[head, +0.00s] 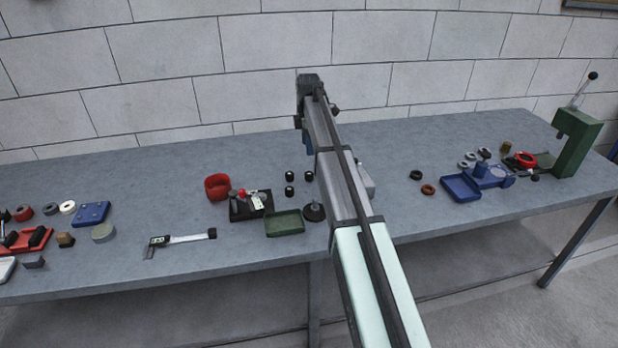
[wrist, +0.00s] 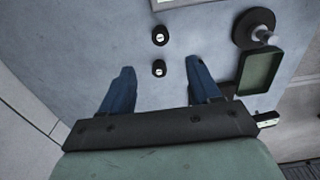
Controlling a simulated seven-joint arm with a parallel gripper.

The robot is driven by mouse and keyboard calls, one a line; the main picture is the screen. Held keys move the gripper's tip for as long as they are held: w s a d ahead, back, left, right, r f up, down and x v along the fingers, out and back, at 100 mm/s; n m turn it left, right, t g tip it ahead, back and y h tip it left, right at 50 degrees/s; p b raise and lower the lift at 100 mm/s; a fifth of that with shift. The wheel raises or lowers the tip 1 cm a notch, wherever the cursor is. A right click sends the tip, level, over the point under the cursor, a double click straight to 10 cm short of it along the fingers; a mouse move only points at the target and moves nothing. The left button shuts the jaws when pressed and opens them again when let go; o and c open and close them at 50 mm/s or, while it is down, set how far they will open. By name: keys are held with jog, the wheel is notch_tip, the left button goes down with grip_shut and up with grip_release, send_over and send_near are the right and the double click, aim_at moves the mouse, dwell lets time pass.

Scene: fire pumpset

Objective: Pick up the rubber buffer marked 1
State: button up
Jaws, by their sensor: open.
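Three small black rubber buffers stand on the bench in the head view: a back left one (head: 291,175), a back right one (head: 309,176) and a front left one (head: 289,190). In the head view the arm mostly hides my gripper (head: 306,141).
A green tray (head: 285,223) and a round black base (head: 314,213) stand close to the buffers. A red cup (head: 217,187) and a dark fixture (head: 250,205) are to the left. Clear bench lies behind the buffers.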

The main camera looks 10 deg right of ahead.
aim_at(309, 173)
notch_tip(309, 173, down, 12)
jog(key=shift+d+r, duration=0.1)
dwell(0.5)
jog(key=c, duration=1.1)
